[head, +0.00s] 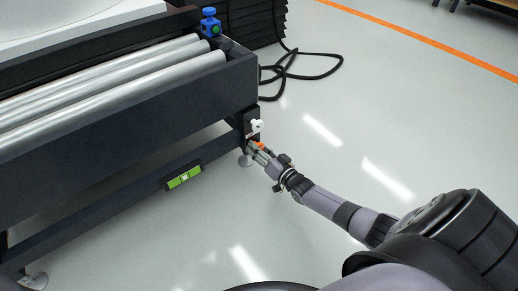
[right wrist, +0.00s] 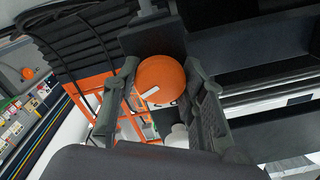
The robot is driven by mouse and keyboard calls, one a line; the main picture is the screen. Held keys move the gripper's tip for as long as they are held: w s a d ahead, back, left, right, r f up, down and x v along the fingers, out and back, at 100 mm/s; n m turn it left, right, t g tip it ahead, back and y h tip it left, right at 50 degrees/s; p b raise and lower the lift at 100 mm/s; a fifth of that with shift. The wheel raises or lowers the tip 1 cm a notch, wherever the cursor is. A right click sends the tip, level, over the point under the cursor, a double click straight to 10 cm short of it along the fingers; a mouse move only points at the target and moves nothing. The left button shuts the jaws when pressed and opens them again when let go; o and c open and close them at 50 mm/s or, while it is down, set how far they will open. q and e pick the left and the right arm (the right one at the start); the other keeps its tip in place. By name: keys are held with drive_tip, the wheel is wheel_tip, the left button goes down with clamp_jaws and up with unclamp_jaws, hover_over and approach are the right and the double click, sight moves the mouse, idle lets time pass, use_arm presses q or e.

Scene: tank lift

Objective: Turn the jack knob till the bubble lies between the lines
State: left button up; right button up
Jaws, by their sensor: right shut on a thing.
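The orange jack knob (right wrist: 161,78) sits between the two fingers of my right gripper (right wrist: 160,92) in the right wrist view. The fingers are shut on it, one on each side. In the head view the right gripper (head: 257,151) is at the corner leg of the dark roller frame, with a little of the orange knob (head: 259,145) showing. A green level (head: 184,177) is fixed on the lower rail of the frame. Its vial is too small to tell where the bubble lies. My left gripper is not in view.
The dark frame (head: 150,107) carries silver rollers (head: 120,85). A white fitting (head: 256,126) is just above the knob, and a blue fitting (head: 210,22) tops the corner. A black cable (head: 300,72) lies on the floor behind. The floor to the right is clear.

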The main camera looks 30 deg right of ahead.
idle(0.5)
drive_tip(key=o, duration=1.2)
drive_tip(key=shift+s, duration=0.1)
drive_tip(key=s, duration=0.8)
drive_tip(key=s+d, duration=0.1)
drive_tip(key=s, duration=0.2)
drive_tip(key=shift+s, duration=0.4)
